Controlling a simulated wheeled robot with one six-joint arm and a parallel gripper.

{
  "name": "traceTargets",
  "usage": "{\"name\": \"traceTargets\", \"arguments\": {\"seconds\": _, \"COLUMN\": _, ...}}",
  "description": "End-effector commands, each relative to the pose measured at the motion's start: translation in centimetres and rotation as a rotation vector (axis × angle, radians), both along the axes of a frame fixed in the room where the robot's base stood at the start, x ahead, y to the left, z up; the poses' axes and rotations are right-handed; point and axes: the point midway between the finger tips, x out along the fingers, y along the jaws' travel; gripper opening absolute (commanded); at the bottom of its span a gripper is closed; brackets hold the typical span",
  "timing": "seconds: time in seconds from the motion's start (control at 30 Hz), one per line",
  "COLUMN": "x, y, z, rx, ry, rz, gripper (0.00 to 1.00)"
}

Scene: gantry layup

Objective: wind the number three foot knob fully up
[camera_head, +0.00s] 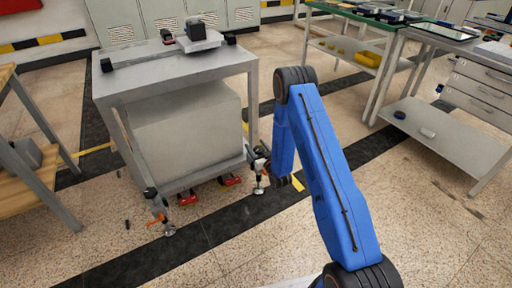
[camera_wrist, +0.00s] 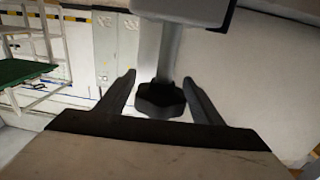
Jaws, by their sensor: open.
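In the wrist view, a dark lobed foot knob (camera_wrist: 160,100) sits at the lower end of a grey post (camera_wrist: 160,50). My gripper (camera_wrist: 160,79) is open, with one finger on each side of the knob. A gap seems to show between each finger and the knob; I cannot tell whether either touches. In the head view, my blue arm reaches down to the grey cart's front right foot (camera_head: 259,188). My arm partly hides that corner, and the knob is not clear there. The front left foot (camera_head: 168,229) stands on the floor. No knob number is readable.
The grey cart (camera_head: 178,76) carries a large pale box on its lower part. Red-based items (camera_head: 229,180) lie under its front edge. A wooden bench (camera_head: 35,165) stands at left, and workbenches (camera_head: 445,130) stand at right. The floor in front is mostly clear.

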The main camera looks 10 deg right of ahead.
Motion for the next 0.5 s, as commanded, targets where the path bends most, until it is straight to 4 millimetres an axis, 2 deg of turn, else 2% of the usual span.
{"name": "traceTargets", "arguments": {"seconds": 0.03, "x": -0.01, "y": 0.0, "z": 0.0, "rx": 0.0, "ry": 0.0, "rz": 0.0, "gripper": 0.61}}
{"name": "traceTargets", "arguments": {"seconds": 0.2, "x": -0.02, "y": -0.01, "z": 0.0, "rx": 0.0, "ry": 0.0, "rz": 0.0, "gripper": 0.2}}
{"name": "traceTargets", "arguments": {"seconds": 0.5, "x": -0.05, "y": 0.02, "z": 0.0, "rx": 0.0, "ry": 0.0, "rz": 0.02, "gripper": 0.2}}
